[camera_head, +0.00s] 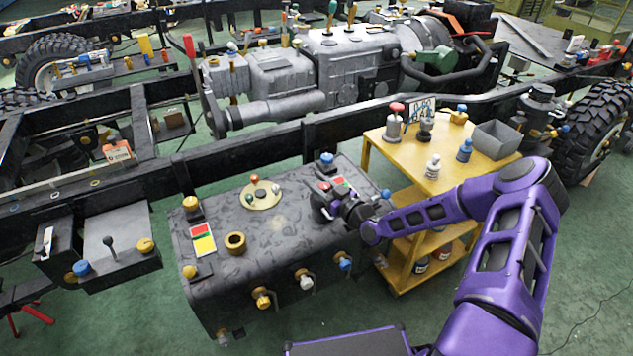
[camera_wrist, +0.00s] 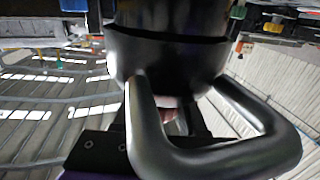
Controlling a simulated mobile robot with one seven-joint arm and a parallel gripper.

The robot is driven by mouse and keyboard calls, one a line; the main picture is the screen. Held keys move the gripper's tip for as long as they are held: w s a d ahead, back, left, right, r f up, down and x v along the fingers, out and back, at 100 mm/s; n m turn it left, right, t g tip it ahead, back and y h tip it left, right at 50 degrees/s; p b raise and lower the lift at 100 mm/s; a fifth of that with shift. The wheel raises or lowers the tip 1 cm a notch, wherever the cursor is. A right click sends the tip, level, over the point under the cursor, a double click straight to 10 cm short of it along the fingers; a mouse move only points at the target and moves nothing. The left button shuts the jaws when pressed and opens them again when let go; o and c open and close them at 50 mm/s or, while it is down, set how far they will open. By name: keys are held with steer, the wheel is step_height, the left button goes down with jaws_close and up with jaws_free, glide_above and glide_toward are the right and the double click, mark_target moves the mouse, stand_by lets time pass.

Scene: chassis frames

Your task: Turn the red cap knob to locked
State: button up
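My gripper (camera_head: 326,207) is at the right end of the top of a dark grey tank (camera_head: 215,268) in the head view. A small red knob (camera_head: 254,179) stands on a round tan plate (camera_head: 262,196) on the tank, left of my gripper. The wrist view shows a large black rounded body, a black loop and a small reddish patch (camera_wrist: 170,115) between dark parts. The finger opening is not clear.
A blue knob (camera_head: 327,158) stands behind my gripper and another (camera_head: 385,194) to its right. Yellow, white and blue valves line the tank's front. A yellow cart (camera_head: 385,150) with a red-topped item (camera_head: 396,108) stands to the right. A chassis rail runs behind.

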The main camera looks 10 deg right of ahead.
mark_target(329, 185)
jaws_close()
